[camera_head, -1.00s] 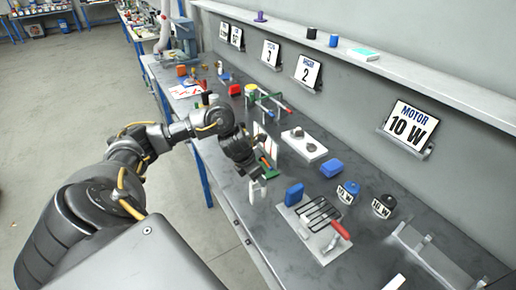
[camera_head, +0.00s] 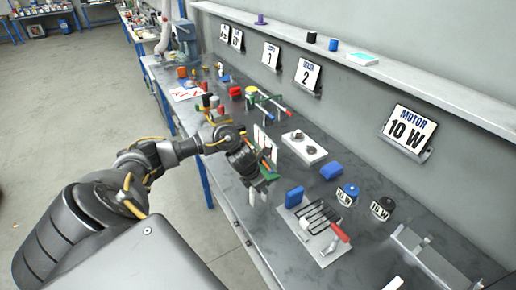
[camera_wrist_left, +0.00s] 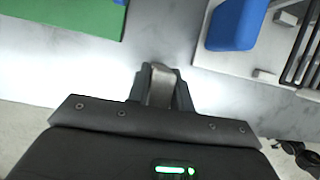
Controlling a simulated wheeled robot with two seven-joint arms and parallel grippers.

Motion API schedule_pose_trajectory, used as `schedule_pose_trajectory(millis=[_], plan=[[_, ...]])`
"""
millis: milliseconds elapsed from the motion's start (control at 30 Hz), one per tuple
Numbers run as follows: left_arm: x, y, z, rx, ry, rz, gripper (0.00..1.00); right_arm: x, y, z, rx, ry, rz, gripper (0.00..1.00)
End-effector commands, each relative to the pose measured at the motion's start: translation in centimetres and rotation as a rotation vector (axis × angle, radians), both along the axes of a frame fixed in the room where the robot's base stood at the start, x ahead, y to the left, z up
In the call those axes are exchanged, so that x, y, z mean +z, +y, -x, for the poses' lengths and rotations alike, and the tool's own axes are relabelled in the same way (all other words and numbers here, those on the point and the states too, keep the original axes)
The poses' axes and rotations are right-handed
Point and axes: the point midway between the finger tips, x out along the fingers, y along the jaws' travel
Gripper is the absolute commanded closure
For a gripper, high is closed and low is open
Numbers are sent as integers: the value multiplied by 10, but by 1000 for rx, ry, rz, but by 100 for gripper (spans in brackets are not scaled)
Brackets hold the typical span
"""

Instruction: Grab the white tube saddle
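My left gripper (camera_head: 257,194) hangs over the front edge area of the workbench, left of the blue block. Its fingers also show in the left wrist view (camera_wrist_left: 162,84), over bare bench; whether they are apart is unclear. No piece is clearly identifiable as the white tube saddle. A light plate (camera_head: 322,257) right of the gripper carries small pale pieces. One pale piece (camera_wrist_left: 285,18) and another pale piece (camera_wrist_left: 265,76) show on it in the left wrist view, right of the fingers and apart from them. My right gripper is not in view.
A blue block (camera_head: 294,197) stands at the plate's left end, beside a black rack (camera_head: 318,215) with a red-handled tool (camera_head: 340,232). A green piece (camera_wrist_left: 65,15) lies left of the fingers. Bare bench lies between the green piece and plate.

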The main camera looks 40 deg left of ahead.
Motion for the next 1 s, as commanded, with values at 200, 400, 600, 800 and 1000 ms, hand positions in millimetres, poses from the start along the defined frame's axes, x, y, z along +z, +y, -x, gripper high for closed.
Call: schedule_pose_trajectory(millis=[200,400,600,800,1000], plan=[[0,0,0,0,0,0,100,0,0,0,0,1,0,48],[3,0,0,-1,-1,-1,100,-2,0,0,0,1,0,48],[22,0,-2,-3,-6,-1,100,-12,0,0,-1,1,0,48],[65,12,27,-3,-7,-6,100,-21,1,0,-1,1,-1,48],[97,27,73,0,0,-9,100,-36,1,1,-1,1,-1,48]])
